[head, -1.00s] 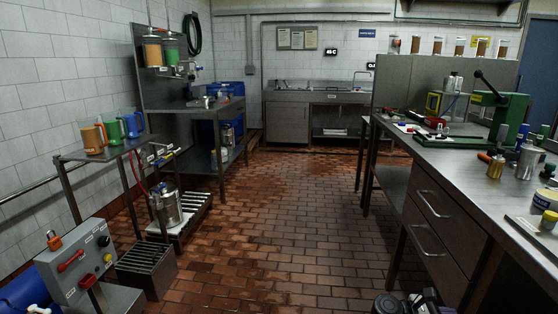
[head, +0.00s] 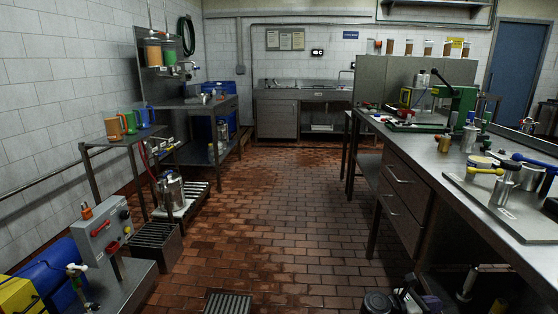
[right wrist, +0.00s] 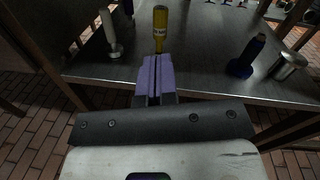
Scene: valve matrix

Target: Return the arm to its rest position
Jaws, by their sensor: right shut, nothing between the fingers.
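My right gripper (head: 430,302) shows low at the bottom edge of the head view, beside the right bench, with only a small purple part of it visible. In the right wrist view its purple fingers (right wrist: 153,80) are shut together with nothing between them. They point towards a metal shelf (right wrist: 200,70). A yellow-handled item (right wrist: 160,28) stands on the shelf beyond the fingertips; I cannot tell the exact gap. My left gripper is not in view.
The steel bench (head: 440,165) stands at right. A control box (head: 105,232) and a floor grate (head: 228,304) are near. The tiled floor between is clear.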

